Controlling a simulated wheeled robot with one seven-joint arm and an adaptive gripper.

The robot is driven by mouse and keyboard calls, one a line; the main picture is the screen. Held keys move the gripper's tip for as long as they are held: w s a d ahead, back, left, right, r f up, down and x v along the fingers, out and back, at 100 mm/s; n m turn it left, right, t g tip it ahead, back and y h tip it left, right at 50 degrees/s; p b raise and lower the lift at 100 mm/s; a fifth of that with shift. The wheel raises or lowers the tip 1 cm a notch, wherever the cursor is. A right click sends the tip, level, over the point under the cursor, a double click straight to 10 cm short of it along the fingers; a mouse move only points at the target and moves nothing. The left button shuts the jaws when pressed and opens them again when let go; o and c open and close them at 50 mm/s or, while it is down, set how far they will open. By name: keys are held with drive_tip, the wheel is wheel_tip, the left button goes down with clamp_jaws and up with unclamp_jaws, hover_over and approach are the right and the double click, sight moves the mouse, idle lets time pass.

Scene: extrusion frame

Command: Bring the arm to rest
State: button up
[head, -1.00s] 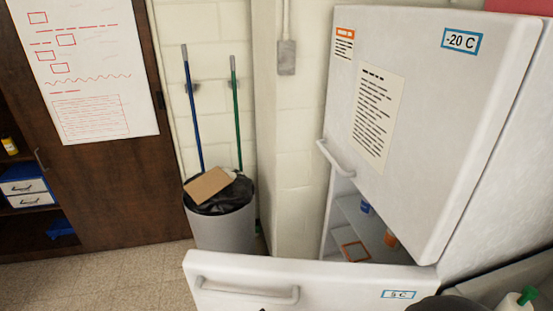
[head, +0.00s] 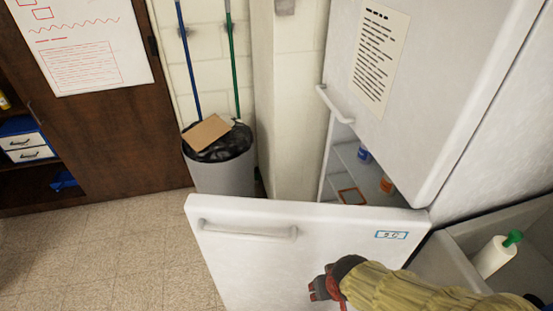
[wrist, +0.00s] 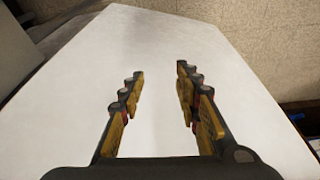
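My gripper (head: 318,288) is in front of the white lower fridge door (head: 262,262), at the bottom of the head view. My arm, in a yellow sleeve, reaches in from the lower right. In the wrist view the two fingers of my gripper (wrist: 157,85) stand apart with nothing between them, and the white door panel (wrist: 160,45) fills most of the view behind them. The lower door stands open and carries a "5 C" label and a bar handle (head: 247,232). I cannot tell whether my gripper touches the door.
The upper fridge door (head: 440,90) is at the right. Shelves behind the lower door hold a blue-capped bottle (head: 364,154) and an orange one (head: 386,184). A grey bin (head: 222,175) stands by the wall. A white bottle (head: 494,258) stands at the right. Floor (head: 110,255) is clear at left.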

drive_tip(key=s+d+r+m+t, duration=0.1)
drive_tip(key=d+r, duration=0.2)
drive_tip(key=r, duration=0.8)
drive_tip(key=s+d+r+t, duration=0.1)
drive_tip(key=d+r, duration=0.2)
drive_tip(key=r, duration=0.9)
drive_tip(key=shift+s+r+m, duration=0.3)
drive_tip(key=shift+m, duration=0.1)
